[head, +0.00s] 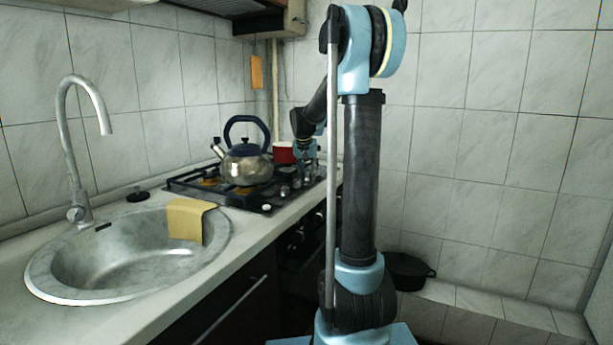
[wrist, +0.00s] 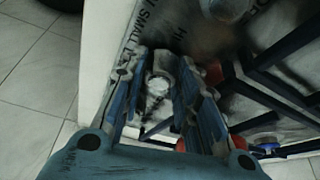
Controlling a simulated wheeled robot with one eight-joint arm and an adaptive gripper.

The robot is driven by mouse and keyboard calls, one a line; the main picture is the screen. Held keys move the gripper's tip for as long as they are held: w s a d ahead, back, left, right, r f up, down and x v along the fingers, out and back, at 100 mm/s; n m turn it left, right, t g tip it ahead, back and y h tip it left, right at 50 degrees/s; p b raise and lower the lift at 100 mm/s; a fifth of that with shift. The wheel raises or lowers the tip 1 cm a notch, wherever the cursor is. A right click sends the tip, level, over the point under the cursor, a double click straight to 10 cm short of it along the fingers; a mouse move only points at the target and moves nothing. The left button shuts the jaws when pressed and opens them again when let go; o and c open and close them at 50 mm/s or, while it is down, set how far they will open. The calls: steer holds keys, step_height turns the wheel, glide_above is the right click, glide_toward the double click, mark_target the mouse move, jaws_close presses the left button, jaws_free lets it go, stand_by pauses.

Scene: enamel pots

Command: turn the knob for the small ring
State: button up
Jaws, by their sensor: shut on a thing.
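The hob (head: 238,196) is set in the counter, with a row of knobs along its right front edge. My gripper (head: 306,176) is over the far end of that row in the head view. In the wrist view my gripper (wrist: 163,68) has its two fingers on either side of a pale knob (wrist: 157,87) and is shut on it. Printed lettering reading "SMALL" (wrist: 139,22) shows on the hob beside the fingertips. The fingers hide part of the knob, and its pointer cannot be made out.
A steel kettle (head: 247,166) with a dark blue handle stands on the hob. A red pot (head: 284,153) is behind it, close to my gripper. A sink (head: 130,255) with a yellow cloth (head: 187,219) is at left. A black pan (head: 407,270) sits low at right.

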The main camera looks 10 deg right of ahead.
steer(key=shift+a, duration=0.1)
steer(key=o, duration=1)
steer(key=shift+o, duration=0.2)
steer(key=shift+r, duration=0.1)
steer(key=v, duration=1.1)
steer(key=shift+r, duration=0.25)
steer(key=shift+s, duration=0.1)
